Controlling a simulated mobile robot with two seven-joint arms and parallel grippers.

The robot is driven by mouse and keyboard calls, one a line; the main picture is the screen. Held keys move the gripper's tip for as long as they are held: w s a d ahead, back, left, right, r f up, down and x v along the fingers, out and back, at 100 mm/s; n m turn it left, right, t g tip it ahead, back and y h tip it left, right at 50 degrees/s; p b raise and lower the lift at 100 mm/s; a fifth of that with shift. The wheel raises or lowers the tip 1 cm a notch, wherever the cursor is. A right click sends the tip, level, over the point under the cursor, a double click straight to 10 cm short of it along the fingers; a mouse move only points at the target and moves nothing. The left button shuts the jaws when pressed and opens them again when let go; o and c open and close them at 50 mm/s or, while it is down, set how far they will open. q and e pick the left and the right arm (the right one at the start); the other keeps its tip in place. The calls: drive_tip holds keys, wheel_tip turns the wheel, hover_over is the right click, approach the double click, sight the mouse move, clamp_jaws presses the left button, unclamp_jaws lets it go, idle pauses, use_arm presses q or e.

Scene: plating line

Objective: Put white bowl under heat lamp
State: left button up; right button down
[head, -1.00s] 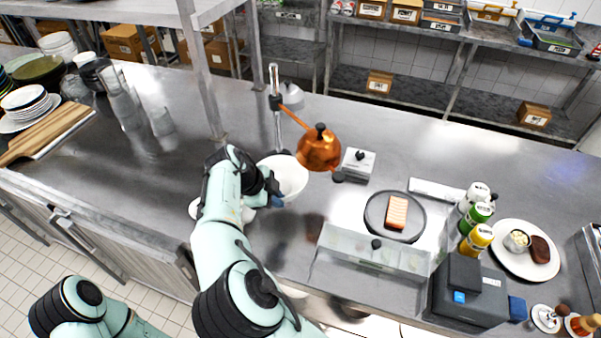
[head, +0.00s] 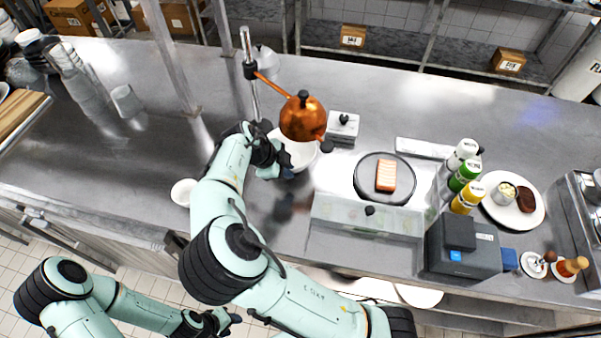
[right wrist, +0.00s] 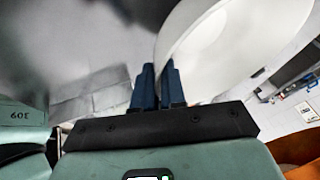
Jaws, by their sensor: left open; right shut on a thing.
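The white bowl (head: 300,158) is just below the copper heat lamp (head: 303,118) in the head view, and the lamp's shade covers part of it. My right gripper (head: 284,172) is shut on the bowl's near left rim. In the right wrist view, the dark blue fingers (right wrist: 158,85) pinch the wall of the white bowl (right wrist: 215,40). I cannot tell whether the bowl touches the counter. My left gripper (head: 228,320) is open and empty, low in front of the counter.
A small white dish (head: 183,192) stands left of my right arm. A small grey box with a black knob (head: 343,127) is right of the lamp. A dark round plate (head: 368,193) carries a salmon piece (head: 386,175). A glass-topped container (head: 340,213) sits in front. The counter's left middle is clear.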

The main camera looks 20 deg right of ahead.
drive_tip(key=d+f, duration=0.1)
drive_tip(key=s+d+f, duration=0.1)
drive_tip(key=d, duration=0.1)
drive_tip(key=shift+s, duration=0.1)
drive_tip(key=shift+d+f, duration=0.35)
drive_tip(key=c, duration=1.2)
unclamp_jaws()
drive_tip(key=shift+s+f, duration=0.1)
drive_tip(key=v, duration=1.2)
drive_tip(key=shift+a, duration=0.1)
